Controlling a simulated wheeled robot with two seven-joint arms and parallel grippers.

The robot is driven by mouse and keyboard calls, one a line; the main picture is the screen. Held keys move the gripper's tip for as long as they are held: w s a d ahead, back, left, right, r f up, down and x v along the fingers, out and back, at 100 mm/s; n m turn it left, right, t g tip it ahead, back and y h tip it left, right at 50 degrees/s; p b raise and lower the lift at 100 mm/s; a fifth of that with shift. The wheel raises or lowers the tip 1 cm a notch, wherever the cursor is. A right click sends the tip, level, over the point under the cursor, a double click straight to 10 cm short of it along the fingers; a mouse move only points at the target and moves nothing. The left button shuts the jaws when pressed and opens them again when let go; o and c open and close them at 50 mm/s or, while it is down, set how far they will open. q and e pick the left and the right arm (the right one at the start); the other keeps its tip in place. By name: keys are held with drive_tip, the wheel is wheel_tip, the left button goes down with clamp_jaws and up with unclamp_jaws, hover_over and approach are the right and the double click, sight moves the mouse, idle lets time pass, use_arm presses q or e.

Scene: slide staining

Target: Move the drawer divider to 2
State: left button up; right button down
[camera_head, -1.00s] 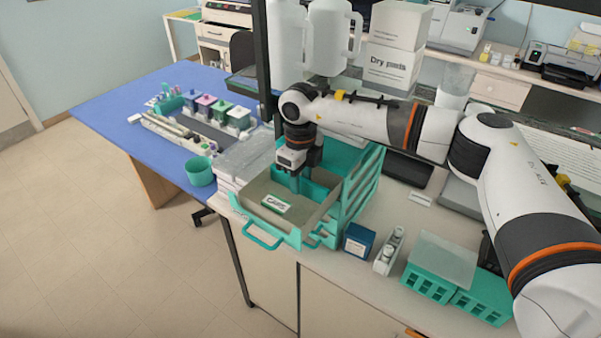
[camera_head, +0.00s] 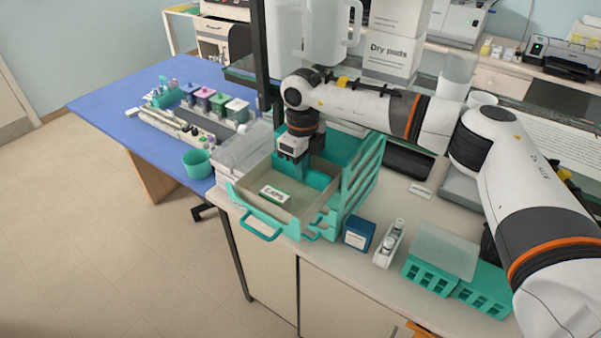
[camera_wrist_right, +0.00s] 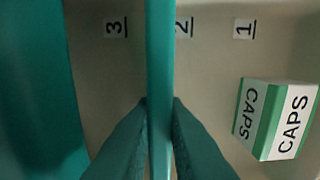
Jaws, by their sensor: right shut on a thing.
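The drawer divider (camera_wrist_right: 159,45) is a teal upright strip crossing the right wrist view from top to bottom. My right gripper (camera_wrist_right: 160,105) is shut on it, a finger on each side. The strip stands just left of the label 2 (camera_wrist_right: 184,27), partly against its edge; label 3 (camera_wrist_right: 115,27) is further left and label 1 (camera_wrist_right: 244,28) is to the right. In the head view my right gripper (camera_head: 292,160) reaches down into the back of the pulled-out teal drawer (camera_head: 255,222). My left gripper is out of view.
A white and green CAPS box (camera_head: 273,195) lies in the drawer, right of the divider in the wrist view. The teal drawer cabinet (camera_head: 362,175) stands beside it.

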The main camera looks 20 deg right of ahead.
drive_tip(key=c, duration=1.4)
unclamp_jaws()
drive_tip(key=shift+c, duration=0.2)
